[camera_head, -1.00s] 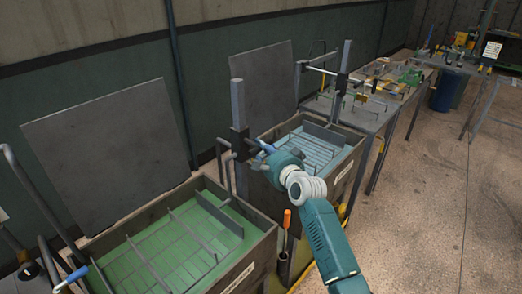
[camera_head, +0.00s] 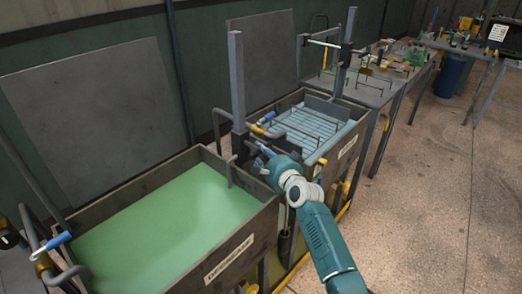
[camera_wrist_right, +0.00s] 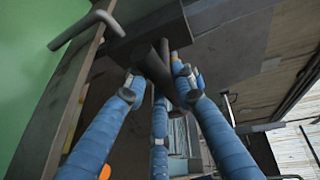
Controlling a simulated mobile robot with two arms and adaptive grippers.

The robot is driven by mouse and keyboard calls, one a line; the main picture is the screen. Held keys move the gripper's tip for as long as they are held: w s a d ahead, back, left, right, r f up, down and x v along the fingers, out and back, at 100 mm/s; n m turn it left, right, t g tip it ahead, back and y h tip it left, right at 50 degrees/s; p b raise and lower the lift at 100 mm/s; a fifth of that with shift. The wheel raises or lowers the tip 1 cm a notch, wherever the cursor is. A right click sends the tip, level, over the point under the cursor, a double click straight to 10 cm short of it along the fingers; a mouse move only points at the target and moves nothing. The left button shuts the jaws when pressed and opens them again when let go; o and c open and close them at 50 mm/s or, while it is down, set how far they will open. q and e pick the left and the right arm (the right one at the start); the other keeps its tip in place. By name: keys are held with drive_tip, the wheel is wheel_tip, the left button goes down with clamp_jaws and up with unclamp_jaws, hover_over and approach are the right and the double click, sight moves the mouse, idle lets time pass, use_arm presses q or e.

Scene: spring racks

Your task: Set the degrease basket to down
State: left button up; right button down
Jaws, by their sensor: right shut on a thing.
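The degrease tank (camera_head: 228,258) stands at front left in the head view, its green liquid (camera_head: 160,210) smooth. The degrease basket is hidden under the liquid. A bent hanger rod (camera_head: 230,171) reaches over the tank wall from the dark carriage low on the upright post (camera_head: 237,80). My right gripper (camera_head: 263,152) is at the carriage. In the wrist view my right gripper's blue fingers (camera_wrist_right: 160,85) are closed around a dark bar (camera_wrist_right: 157,68) below the carriage block (camera_wrist_right: 148,32). My left gripper is out of view.
A second tank (camera_head: 348,146) with a visible slatted basket (camera_head: 305,130) stands behind my right arm. Grey panels stand behind the tanks. The floor at right is clear.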

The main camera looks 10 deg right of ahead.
drive_tip(key=shift+s+a+f, duration=0.1)
drive_tip(key=shift+s+f, duration=0.05)
drive_tip(key=shift+f, duration=0.55)
drive_tip(key=c, duration=1.4)
unclamp_jaws()
drive_tip(key=shift+r, duration=0.15)
drive_tip(key=shift+r, duration=0.15)
drive_tip(key=v, duration=1.1)
drive_tip(key=shift+s+d, duration=0.2)
drive_tip(key=shift+s, duration=0.15)
